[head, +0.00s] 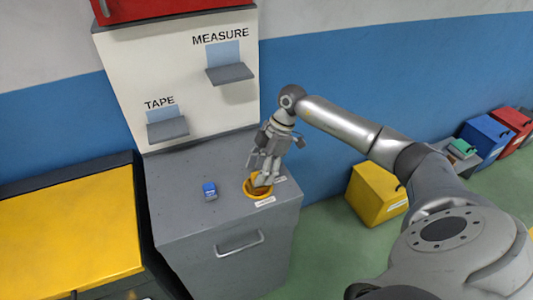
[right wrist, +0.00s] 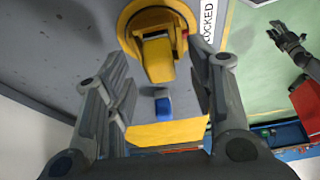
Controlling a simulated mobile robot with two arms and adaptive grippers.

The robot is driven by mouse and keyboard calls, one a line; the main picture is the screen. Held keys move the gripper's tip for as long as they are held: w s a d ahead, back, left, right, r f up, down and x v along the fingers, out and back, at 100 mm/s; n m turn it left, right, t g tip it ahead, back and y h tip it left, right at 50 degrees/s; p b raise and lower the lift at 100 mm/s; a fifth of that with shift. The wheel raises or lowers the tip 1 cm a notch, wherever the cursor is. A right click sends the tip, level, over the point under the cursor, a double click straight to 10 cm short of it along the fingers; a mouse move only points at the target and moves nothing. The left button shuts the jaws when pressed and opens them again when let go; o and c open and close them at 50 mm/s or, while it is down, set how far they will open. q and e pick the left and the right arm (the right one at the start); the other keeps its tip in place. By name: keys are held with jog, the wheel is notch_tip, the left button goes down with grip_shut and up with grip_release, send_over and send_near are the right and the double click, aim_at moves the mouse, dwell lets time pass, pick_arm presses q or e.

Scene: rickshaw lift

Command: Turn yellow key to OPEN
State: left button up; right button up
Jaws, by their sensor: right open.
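The yellow key (head: 260,190) sits in a round yellow mount on top of the grey cabinet (head: 180,222). In the right wrist view the key (right wrist: 158,60) is a blocky yellow handle inside a yellow ring, with a label reading "LOCKED" (right wrist: 208,20) beside it. My right gripper (head: 262,174) is directly over the key and hides part of it. Its fingers are open, one on each side of the key handle; I see a gap on both sides. My left gripper (right wrist: 287,38) seems to show far off at the right wrist view's upper right; its jaw state is unclear.
A small blue object (head: 209,191) lies on the cabinet left of the key. A back panel (head: 120,75) with TAPE and MEASURE shelves rises behind. A yellow-topped bench (head: 70,235) stands left. Coloured boxes, including a yellow one (head: 375,195), stand right on green floor.

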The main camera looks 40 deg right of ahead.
jog(key=shift+x, duration=0.8)
jog(key=shift+c, duration=0.4)
jog(key=c, duration=1)
jog(key=n, duration=0.1)
jog(key=n+g, duration=0.1)
jog(key=n, duration=0.1)
jog(key=shift+w+r+n, duration=0.1)
jog(key=shift+w+n, duration=0.1)
jog(key=shift+n, duration=0.1)
jog(key=shift+s, duration=0.1)
